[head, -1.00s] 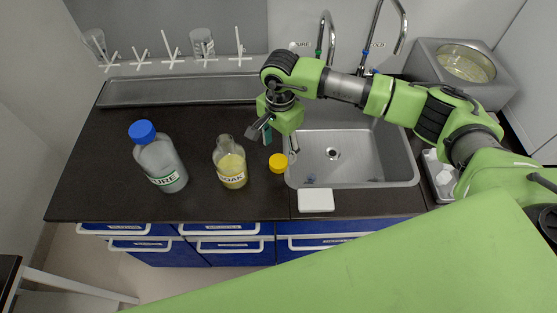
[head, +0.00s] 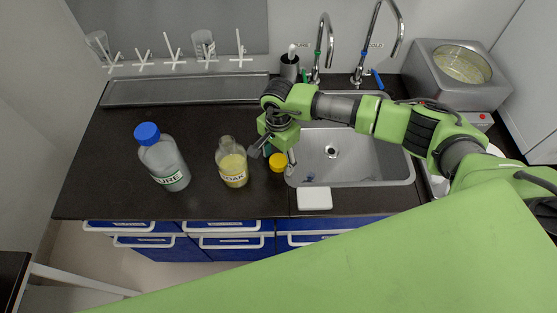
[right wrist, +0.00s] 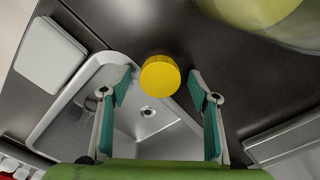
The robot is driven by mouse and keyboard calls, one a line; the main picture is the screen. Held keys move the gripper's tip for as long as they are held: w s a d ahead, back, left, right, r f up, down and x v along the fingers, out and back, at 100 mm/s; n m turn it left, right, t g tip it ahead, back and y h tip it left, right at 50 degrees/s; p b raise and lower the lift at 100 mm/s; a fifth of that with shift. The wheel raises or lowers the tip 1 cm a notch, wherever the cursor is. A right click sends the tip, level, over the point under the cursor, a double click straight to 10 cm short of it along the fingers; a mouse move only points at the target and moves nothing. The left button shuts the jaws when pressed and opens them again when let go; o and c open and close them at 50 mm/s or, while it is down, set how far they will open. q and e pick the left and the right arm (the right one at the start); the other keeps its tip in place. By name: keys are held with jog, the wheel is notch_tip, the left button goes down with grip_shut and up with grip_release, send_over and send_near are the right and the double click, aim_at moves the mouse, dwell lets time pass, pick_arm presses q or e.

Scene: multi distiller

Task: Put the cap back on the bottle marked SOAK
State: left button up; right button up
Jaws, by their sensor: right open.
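The bottle marked SOAK (head: 232,166) stands upright and uncapped on the dark counter, with yellowish contents. It also shows, cut off, at the top right of the right wrist view (right wrist: 262,12). The yellow cap (head: 278,162) sits on the counter to the right of the bottle, by the sink's edge. In the right wrist view the cap (right wrist: 160,75) lies centred between the fingertips, with a gap on both sides. My right gripper (head: 266,151) is open just behind and above the cap, its fingers (right wrist: 158,88) apart. My left gripper is not in view.
A larger bottle (head: 164,163) with a blue cap stands left of the SOAK bottle. The sink (head: 345,160) is to the right, with a white block (head: 314,198) at its front edge. A drying rack with pegs and a tray (head: 185,90) runs along the back.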

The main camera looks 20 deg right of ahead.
aim_at(279, 161)
jog(key=c, duration=0.9)
jog(key=shift+r, duration=0.1)
jog(key=shift+r+b, duration=0.35)
jog(key=shift+b, duration=0.2)
notch_tip(279, 161, up, 2)
jog(key=shift+r+b, duration=0.1)
jog(key=shift+b, duration=0.8)
jog(key=shift+s+a+r+b, duration=0.1)
jog(key=shift+s+r+b, duration=0.75)
jog(key=shift+s+r, duration=1.15)
jog(key=shift+s+a+r+b, duration=0.15)
jog(key=shift+s+r+b, duration=1)
jog(key=shift+s, duration=1.5)
jog(key=shift+s+a+r+b, duration=0.1)
jog(key=shift+s+r+b, duration=0.5)
jog(key=shift+s+r, duration=1.5)
jog(key=shift+s+f, duration=0.25)
